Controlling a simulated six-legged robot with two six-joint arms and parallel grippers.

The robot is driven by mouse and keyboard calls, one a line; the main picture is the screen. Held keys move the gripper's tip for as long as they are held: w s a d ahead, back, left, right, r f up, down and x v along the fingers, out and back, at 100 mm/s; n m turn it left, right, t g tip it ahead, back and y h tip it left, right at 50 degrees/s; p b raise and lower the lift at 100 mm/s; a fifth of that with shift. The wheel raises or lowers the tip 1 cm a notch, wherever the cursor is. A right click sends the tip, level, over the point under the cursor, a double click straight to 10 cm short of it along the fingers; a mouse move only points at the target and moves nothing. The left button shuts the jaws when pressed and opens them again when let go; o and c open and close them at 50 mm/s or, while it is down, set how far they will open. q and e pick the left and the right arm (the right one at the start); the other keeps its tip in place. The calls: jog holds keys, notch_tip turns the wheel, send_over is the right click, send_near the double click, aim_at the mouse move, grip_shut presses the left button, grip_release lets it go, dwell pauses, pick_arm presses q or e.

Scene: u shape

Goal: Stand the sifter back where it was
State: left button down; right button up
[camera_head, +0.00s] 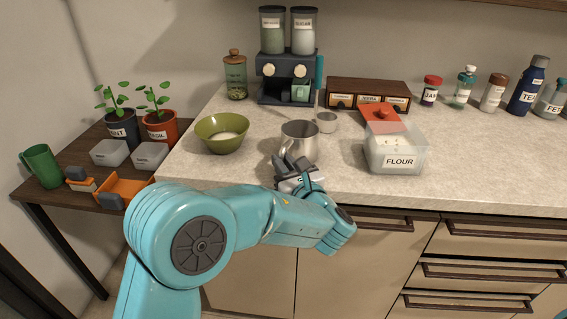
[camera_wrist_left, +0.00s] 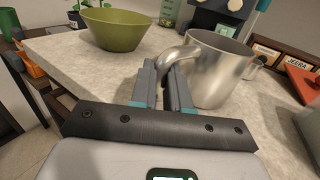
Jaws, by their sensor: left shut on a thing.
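The sifter, a shiny metal cup with a side handle (camera_head: 299,138), is upright near the counter's front edge, between the green bowl and the flour box. It also shows in the wrist view (camera_wrist_left: 218,70), right of the fingers. My left gripper (camera_head: 287,168) is at its near left side, with the fingers (camera_wrist_left: 168,82) shut on the sifter's handle. Whether its base touches the counter or hangs just above it I cannot tell. My right gripper is not in view.
A small grey cup (camera_head: 327,122) is behind the sifter. The counter (camera_head: 490,165) is clear on the right.

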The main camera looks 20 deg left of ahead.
pick_arm(q)
jog(key=c, duration=1.1)
grip_release()
jog(key=shift+f, duration=0.15)
